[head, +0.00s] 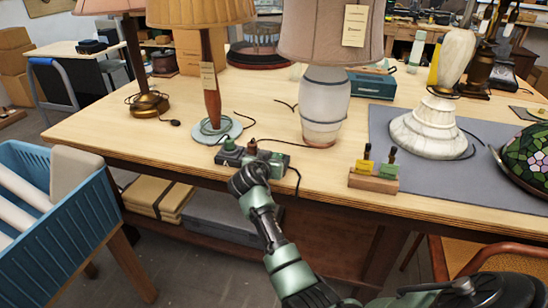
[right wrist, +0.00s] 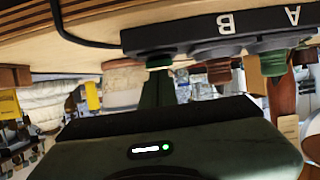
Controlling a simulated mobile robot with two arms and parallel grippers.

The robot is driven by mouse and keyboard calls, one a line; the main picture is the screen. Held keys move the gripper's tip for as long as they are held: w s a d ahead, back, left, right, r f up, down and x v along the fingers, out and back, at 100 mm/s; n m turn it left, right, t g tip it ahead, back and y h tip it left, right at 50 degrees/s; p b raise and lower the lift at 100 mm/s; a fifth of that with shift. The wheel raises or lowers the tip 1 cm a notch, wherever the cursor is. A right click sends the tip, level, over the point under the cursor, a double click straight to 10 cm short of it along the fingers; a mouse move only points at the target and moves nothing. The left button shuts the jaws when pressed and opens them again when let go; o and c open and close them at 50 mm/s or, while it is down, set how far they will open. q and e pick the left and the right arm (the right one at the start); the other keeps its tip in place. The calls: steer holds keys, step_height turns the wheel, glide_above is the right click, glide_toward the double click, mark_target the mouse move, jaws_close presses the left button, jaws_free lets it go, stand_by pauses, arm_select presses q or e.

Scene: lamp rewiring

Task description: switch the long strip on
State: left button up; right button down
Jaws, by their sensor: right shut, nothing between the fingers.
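A dark power strip (head: 232,158) lies near the front edge of the workbench, with a green plug and a brown plug (head: 251,147) on it. In the right wrist view the strip (right wrist: 190,42) shows upside down, with the letters A and B on its front side and several plugs or sockets along it. A small green part (right wrist: 160,61) shows near its left end there. My right gripper (head: 250,172) is shut and empty, just in front of the strip; I cannot tell whether it touches. Its dark green fingers (right wrist: 158,88) point towards that green part. My left gripper is out of view.
Lamps stand behind the strip, the nearest a white-based lamp (head: 325,105) and a wooden one (head: 211,85). A wooden block (head: 374,181) with yellow and green tagged pieces stands right of it. A blue crate (head: 60,225) is at the left.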

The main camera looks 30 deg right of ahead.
steer(key=shift+s+f+b, duration=0.1)
steer(key=shift+f+b, duration=0.3)
steer(key=shift+b, duration=0.25)
steer(key=shift+a+r, duration=0.1)
steer(key=shift+r, duration=0.1)
steer(key=shift+r+p, duration=0.65)
